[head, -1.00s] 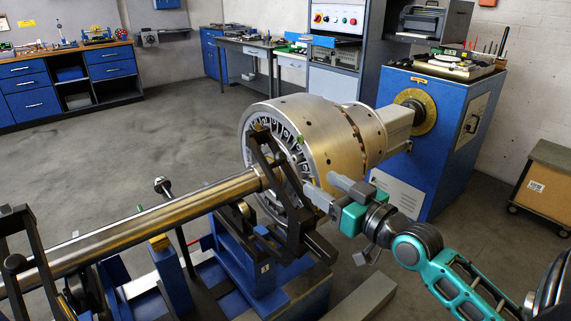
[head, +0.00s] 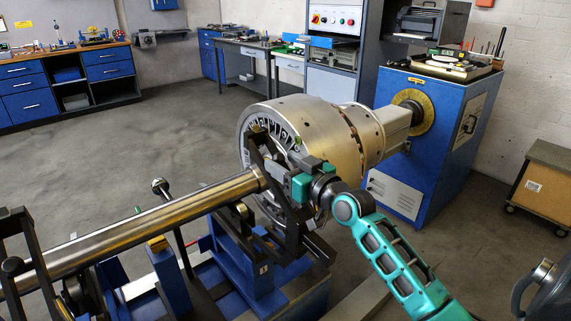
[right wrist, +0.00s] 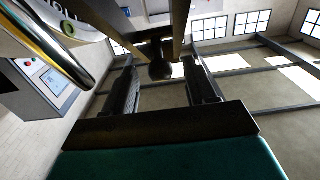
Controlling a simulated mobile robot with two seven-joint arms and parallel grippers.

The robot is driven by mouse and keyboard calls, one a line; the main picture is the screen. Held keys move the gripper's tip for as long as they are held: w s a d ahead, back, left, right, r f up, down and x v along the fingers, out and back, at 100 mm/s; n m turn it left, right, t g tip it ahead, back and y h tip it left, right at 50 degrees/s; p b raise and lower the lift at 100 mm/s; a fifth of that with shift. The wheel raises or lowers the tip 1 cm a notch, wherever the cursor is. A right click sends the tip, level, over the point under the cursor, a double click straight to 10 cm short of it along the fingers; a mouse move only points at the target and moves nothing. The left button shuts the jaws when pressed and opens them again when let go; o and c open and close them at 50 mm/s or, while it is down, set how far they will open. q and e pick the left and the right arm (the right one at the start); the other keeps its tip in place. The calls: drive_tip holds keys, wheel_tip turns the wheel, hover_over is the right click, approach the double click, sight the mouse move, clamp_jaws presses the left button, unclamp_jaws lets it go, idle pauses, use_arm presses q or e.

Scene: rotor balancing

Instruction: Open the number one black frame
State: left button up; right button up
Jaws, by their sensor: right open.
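A black frame (head: 257,158) stands around the shaft (head: 170,222) on a blue support close to the rotor (head: 305,130). A second black frame (head: 22,225) stands at the far left end of the shaft. My left gripper is not in view.
A blue drive cabinet (head: 440,150) stands behind the rotor at the right. The floor at the left back is clear.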

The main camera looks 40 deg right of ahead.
clamp_jaws()
idle(0.6)
